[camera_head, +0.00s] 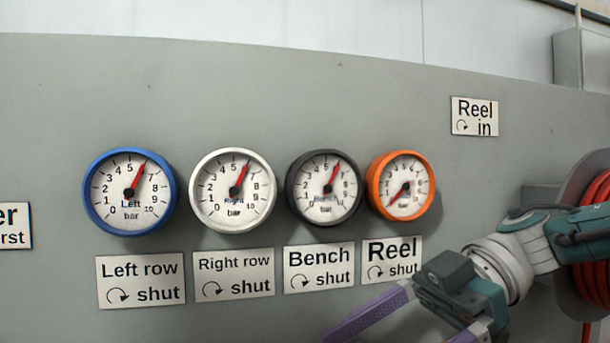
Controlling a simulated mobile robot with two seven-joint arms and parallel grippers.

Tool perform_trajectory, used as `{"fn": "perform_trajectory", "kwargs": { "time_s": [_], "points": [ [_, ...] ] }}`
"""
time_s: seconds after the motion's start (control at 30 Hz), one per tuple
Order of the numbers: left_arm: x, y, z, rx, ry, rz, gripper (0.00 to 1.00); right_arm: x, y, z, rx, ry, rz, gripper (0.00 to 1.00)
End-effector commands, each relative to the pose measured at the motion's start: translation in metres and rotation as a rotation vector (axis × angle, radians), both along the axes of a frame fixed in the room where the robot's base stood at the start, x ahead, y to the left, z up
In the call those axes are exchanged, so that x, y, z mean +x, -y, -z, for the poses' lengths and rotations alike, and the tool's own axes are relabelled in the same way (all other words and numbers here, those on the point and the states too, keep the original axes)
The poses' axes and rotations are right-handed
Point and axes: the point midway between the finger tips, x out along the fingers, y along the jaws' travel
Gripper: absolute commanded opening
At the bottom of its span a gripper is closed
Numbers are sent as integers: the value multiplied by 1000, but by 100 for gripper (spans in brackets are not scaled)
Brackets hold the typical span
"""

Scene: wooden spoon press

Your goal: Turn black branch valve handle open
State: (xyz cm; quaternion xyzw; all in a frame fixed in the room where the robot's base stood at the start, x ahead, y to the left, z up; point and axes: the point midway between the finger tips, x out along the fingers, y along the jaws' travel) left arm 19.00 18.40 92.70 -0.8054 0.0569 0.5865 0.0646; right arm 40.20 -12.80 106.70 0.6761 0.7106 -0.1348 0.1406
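No valve handle shows in the head view; the area below the signs is cut off. The black-rimmed gauge (324,188) marked Bench hangs third in a row on the grey panel, its red needle pointing up and slightly right, near 6. Below it is the sign "Bench shut" (319,267) with a turning arrow. My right gripper (418,326) comes in at the lower right, below the Reel sign. Its purple fingers are spread apart, with nothing visible between them; their ends run toward the bottom edge. My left gripper is out of view.
Blue (129,192), white (233,190) and orange (401,186) gauges share the row; the orange needle is near 0. Shut signs hang beneath. A "Reel in" sign (474,116) is at upper right. A red hose reel (596,250) stands at the right edge, behind my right arm.

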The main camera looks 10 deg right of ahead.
Motion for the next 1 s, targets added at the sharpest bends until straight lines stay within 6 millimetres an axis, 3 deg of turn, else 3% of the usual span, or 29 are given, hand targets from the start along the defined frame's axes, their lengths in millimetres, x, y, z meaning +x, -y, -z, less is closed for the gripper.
{"fn": "perform_trajectory", "kwargs": {
  "time_s": [0.27, 0.7, 1.0],
  "points": [
    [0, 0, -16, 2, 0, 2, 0, 0, 0, -61, 1, 8, 0, 100],
    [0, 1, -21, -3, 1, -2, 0, 0, -1, -169, 1, 7, -2, 100],
    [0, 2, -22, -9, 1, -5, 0, 0, -1, -196, 0, 2, -1, 100]
  ]
}}
